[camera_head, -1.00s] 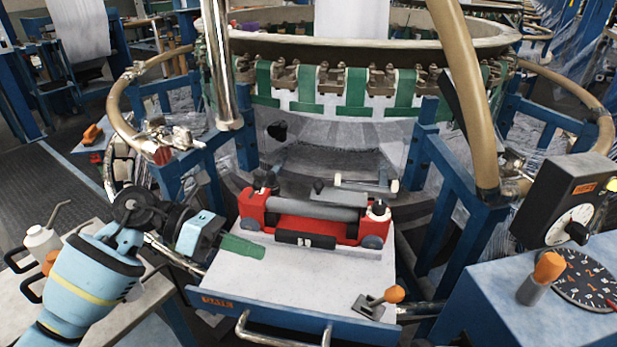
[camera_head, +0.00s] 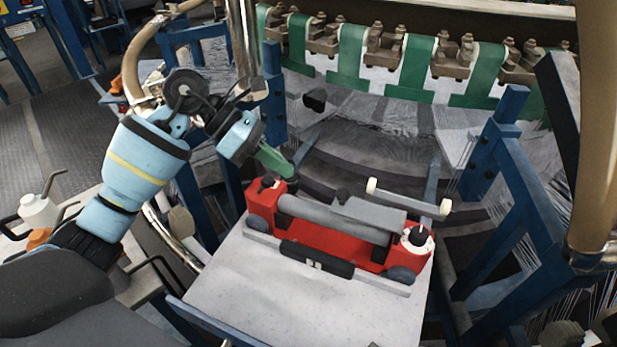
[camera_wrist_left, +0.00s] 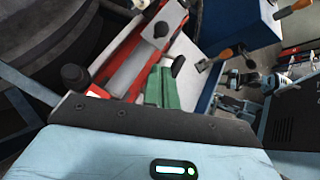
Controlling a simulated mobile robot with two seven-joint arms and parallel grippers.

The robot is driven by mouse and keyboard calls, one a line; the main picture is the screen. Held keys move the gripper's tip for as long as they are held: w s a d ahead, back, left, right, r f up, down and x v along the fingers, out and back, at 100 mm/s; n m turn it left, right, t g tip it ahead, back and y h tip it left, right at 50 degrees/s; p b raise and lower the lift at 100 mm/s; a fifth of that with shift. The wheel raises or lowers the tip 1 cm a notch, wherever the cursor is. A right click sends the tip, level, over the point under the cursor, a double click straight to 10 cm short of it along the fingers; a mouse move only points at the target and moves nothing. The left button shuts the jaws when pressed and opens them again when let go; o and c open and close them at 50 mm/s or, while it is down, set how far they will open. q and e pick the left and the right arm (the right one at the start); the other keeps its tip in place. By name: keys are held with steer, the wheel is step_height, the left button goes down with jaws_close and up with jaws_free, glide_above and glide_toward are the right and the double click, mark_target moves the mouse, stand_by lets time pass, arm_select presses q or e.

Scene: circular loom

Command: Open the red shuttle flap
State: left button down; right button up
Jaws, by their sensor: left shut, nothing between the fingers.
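The red shuttle (camera_head: 320,238) lies on the pale tray (camera_head: 290,295) in the head view. A grey roller (camera_head: 330,219) runs along it, and a flat grey plate (camera_head: 372,214) with a dark knob lies over its right half. The left wrist view also shows the red shuttle (camera_wrist_left: 127,74) and a grey plate with a dark knob (camera_wrist_left: 160,30). My left gripper (camera_head: 283,165), with green fingers, is shut and empty just behind and above the shuttle's left end. Its fingers also show in the left wrist view (camera_wrist_left: 163,88). I cannot tell whether they touch the shuttle. My right gripper is out of view.
A bar with pale ends (camera_head: 408,198) stands behind the shuttle. Blue loom posts (camera_head: 498,140) rise at the right, and green straps (camera_head: 410,65) hang behind. An oil can (camera_head: 38,212) stands at the far left. The tray's front is clear.

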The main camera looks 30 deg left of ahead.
mark_target(337, 208)
arm_select(q)
steer(key=x, duration=0.9)
steer(key=shift+w+d+f, duration=0.1)
steer(key=shift+d+f, duration=0.15)
steer(key=shift+r+p, duration=0.1)
steer(key=shift+p, duration=0.2)
steer(key=shift+r+p, duration=0.35)
steer(key=shift+d+r+y, duration=0.1)
steer(key=shift+r+y, duration=0.05)
steer(key=shift+y, duration=0.25)
